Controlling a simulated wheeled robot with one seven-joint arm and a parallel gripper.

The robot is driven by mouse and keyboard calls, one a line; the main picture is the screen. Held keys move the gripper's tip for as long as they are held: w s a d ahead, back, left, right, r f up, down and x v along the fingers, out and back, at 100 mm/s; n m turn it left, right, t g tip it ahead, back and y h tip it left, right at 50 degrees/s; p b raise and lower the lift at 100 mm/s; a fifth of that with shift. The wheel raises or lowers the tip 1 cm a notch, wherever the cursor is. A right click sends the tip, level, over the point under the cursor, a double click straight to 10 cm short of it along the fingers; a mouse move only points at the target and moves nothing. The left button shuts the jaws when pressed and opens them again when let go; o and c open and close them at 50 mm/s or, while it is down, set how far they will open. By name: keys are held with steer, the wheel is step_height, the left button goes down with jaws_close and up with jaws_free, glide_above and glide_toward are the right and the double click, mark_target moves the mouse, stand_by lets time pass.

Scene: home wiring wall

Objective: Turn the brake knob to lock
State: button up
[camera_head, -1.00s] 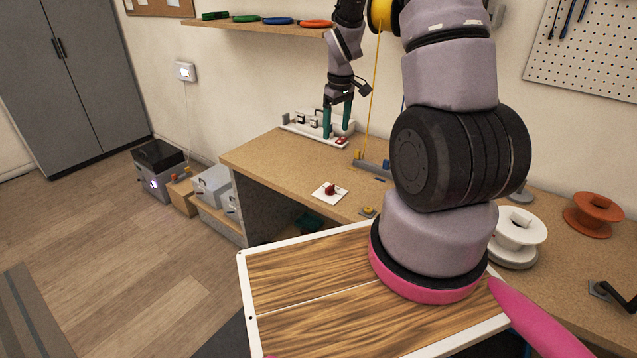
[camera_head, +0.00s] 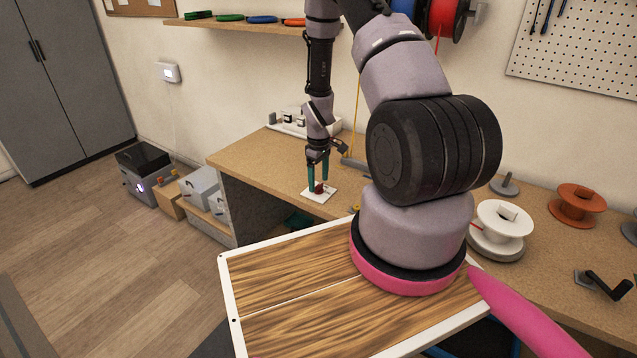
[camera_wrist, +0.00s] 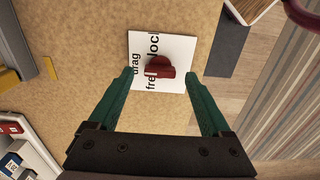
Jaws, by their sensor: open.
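The brake knob (camera_wrist: 159,67) is a small dark red knob on a white square plate (camera_wrist: 178,46). In the wrist view the plate carries the words "drag", "free" and "lock". In the head view the knob (camera_head: 319,187) sits on its plate (camera_head: 322,197) near the bench's front edge. My gripper (camera_head: 318,185) points down at the knob, its two green fingers on either side. In the wrist view the fingers (camera_wrist: 161,74) are spread wide, with a gap between each and the knob. The knob's pointer direction is hard to make out.
A white rack (camera_head: 284,123) stands behind my gripper at the back wall. A white spool (camera_head: 503,222) and an orange spool (camera_head: 575,203) stand to the right.

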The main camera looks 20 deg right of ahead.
steer(key=shift+f, duration=0.65)
jaws_close()
